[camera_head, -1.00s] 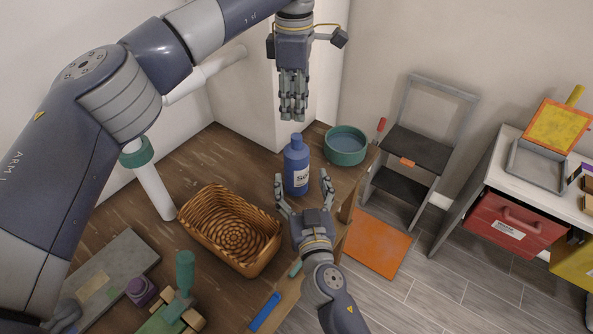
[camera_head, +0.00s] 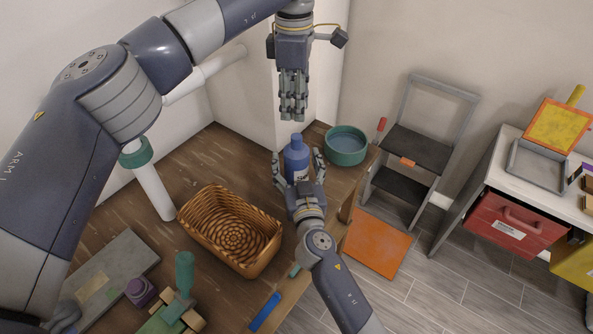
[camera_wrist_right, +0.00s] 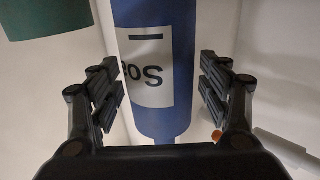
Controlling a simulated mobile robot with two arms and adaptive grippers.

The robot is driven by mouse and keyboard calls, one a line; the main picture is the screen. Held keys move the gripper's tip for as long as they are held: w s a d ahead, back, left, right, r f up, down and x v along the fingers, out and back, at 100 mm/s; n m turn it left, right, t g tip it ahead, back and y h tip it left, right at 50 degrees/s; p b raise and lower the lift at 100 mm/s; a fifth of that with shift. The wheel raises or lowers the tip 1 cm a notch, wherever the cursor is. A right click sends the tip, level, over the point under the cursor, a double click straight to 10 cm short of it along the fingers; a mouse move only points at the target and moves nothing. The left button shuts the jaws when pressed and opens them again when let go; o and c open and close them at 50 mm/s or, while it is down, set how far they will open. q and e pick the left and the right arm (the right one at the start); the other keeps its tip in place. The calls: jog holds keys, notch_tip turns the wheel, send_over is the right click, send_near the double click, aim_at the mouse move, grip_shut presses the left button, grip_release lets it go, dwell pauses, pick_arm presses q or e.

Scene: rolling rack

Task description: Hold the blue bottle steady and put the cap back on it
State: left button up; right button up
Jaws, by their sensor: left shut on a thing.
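The blue bottle (camera_head: 296,150) stands upright on the brown wooden table, its white label partly hidden by my right gripper in the head view. In the right wrist view the bottle (camera_wrist_right: 167,118) is between the fingers with a gap on both sides. My right gripper (camera_head: 298,163) is open, one finger on each side of the bottle. My left gripper (camera_head: 292,117) points down just above the bottle's top, fingers close together. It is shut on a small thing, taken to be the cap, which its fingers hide.
A teal bowl (camera_head: 346,160) stands close behind the bottle to the right. A wicker basket (camera_head: 262,263) is at the left front. A blue bar (camera_head: 265,312) lies near the table's front edge. A step stool (camera_head: 419,150) stands beyond the table.

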aim_at(295, 136)
jog(key=c, duration=1.3)
pick_arm(q)
jog(key=shift+f, duration=2.5)
jog(key=shift+f, duration=0.1)
jog(key=shift+f, duration=0.75)
jog(key=shift+f, duration=0.6)
